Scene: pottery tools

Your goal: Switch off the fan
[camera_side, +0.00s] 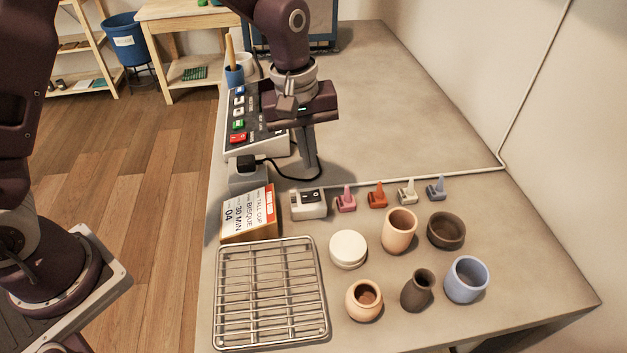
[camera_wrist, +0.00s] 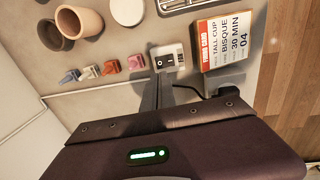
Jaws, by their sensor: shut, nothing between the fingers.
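My gripper (camera_side: 312,174) is shut and empty, pointing down above the table behind a small white box (camera_side: 308,204) with a black switch. In the wrist view, the fingertips (camera_wrist: 161,76) show just below that white box (camera_wrist: 166,57) in the picture. I cannot tell the height gap, but no contact shows. A dark control panel (camera_side: 242,148) with blue, white, green and red switches stands left of my gripper, partly hidden by my wrist. Its labels are too small to read. I cannot pick out a fan, nor tell which switch belongs to it.
A firing card box (camera_side: 247,213) stands left of the white box, and a wire rack (camera_side: 270,295) lies in front. Small coloured clips (camera_side: 377,195) and several pots (camera_side: 399,232) stand to the right. A black cable (camera_side: 283,172) runs behind. The table's far right (camera_side: 410,110) is clear.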

